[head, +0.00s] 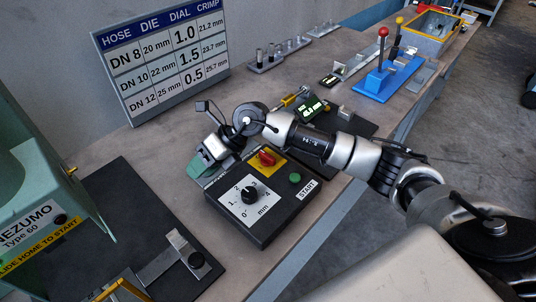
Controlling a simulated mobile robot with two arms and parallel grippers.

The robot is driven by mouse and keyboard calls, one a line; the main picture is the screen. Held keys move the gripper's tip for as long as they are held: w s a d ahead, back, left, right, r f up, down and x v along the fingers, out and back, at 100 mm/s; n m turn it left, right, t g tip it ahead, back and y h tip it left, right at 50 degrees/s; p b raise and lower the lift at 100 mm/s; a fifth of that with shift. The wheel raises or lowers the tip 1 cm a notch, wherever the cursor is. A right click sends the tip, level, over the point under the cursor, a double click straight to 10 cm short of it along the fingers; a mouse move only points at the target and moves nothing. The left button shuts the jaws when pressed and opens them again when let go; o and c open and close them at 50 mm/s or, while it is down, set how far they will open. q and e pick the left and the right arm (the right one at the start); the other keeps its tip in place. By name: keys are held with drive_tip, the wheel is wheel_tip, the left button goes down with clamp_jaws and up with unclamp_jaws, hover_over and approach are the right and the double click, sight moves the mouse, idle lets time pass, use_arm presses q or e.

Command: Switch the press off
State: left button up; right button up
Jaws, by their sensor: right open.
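The green press (35,165), marked NEZUMO Type 60, stands at the left, cut off by the picture edge. Its black control box (262,232) lies to its right on the bench. The switch's labels are unreadable. My left gripper is out of view.
A chart board (160,58) stands at the back. A blue lever fixture (388,78) and a yellow-rimmed bin (432,30) stand far right. Bare bench lies between board and box.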

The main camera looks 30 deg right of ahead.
drive_tip(key=w+d+h, duration=0.3)
drive_tip(key=d+h, duration=0.3)
drive_tip(key=d, duration=0.4)
drive_tip(key=m+g+h, duration=0.1)
drive_tip(key=h, duration=0.3)
approach(268, 155)
wheel_tip(268, 155, down, 9)
drive_tip(key=p, duration=0.3)
drive_tip(key=shift+r, duration=0.2)
drive_tip(key=shift+f, duration=0.7)
clamp_jaws()
